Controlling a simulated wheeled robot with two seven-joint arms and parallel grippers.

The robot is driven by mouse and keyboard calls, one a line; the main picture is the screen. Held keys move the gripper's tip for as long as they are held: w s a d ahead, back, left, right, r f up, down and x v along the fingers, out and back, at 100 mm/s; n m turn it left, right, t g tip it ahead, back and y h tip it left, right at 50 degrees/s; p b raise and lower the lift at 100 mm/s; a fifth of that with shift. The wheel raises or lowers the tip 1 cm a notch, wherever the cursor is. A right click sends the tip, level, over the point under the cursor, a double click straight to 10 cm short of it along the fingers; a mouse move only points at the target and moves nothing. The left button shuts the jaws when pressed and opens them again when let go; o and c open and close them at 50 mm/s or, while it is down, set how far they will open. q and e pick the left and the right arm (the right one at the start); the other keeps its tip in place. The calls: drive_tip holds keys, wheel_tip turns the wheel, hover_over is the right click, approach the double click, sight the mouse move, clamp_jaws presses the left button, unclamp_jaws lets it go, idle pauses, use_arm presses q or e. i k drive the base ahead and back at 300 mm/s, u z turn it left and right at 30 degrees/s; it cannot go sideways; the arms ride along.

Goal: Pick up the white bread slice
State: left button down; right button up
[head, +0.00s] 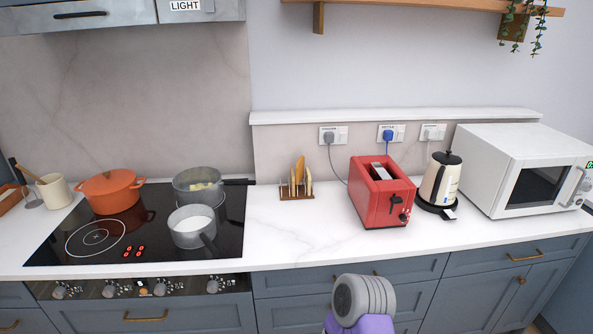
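A small toast rack (297,195) with a wooden base stands on the white counter, between the hob and the red toaster. It holds thin upright slices side by side. One is golden brown and taller (299,170). A paler slice (309,184) stands at its right, and it may be the white bread slice; at this size I cannot be sure. Neither of my grippers is in view. Only a grey and purple part of my own arm shows at the bottom centre, in front of the cabinets and apart from the rack.
The red toaster (384,200), cream kettle (441,179) and white microwave (522,168) stand to the right. On the left, the black hob (140,232) bears an orange pot (110,192) and two grey pans. The counter before the rack (296,235) is clear.

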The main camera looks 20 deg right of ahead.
sight(300, 164)
drive_tip(key=z, duration=0.5)
drive_tip(key=k, duration=0.6)
drive_tip(key=z, duration=0.75)
drive_tip(key=i, duration=1.1)
drive_tip(key=u, duration=0.5)
